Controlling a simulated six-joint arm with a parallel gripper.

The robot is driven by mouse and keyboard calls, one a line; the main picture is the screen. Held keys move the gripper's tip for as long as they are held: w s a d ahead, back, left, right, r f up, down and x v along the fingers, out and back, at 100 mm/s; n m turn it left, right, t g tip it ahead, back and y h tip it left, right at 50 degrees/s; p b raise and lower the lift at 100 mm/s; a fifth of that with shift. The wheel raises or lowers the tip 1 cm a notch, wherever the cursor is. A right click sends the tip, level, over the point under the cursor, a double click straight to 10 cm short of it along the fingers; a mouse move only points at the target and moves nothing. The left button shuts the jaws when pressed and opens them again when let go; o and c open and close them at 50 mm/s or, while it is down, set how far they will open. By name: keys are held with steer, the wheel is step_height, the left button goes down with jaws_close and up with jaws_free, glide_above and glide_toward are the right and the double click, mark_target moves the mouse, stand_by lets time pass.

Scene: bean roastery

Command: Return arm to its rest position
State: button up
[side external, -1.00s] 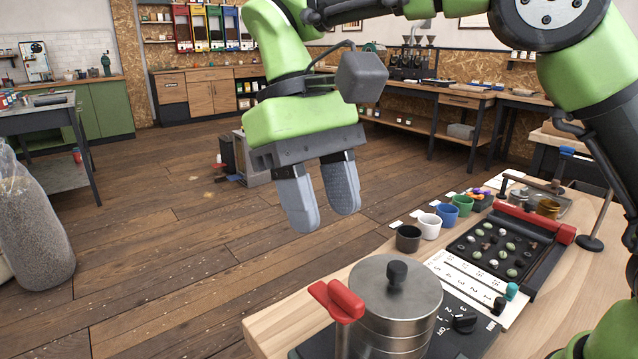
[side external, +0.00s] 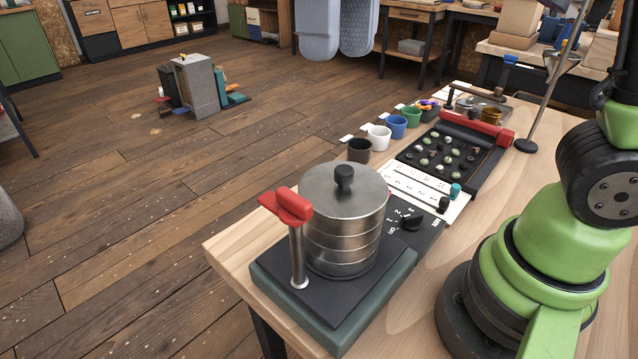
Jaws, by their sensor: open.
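My gripper (side external: 337,32) shows only by its two grey fingers at the top edge of the side external view. The fingers are apart with nothing between them, raised high over the floor beyond the bench. The rest of the gripper is cut off by the top of the picture. My green and black arm base stands on the bench at the right.
The wooden bench (side external: 232,250) bears a lidded steel canister (side external: 345,215) with a red-topped lever (side external: 290,205) beside it. Behind are a bean tray (side external: 440,155) and small cups, including a white cup (side external: 379,137). A lamp stand (side external: 545,110) rises near my arm. Open floor lies left.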

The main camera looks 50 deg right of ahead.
steer(key=s+d+f+m+t, duration=0.2)
steer(key=s+d+m+t, duration=0.1)
steer(key=s+d+t, duration=0.4)
steer(key=shift+s+f+m+t+y, duration=0.35)
steer(key=shift+s+t, duration=0.25)
steer(key=shift+s, duration=0.55)
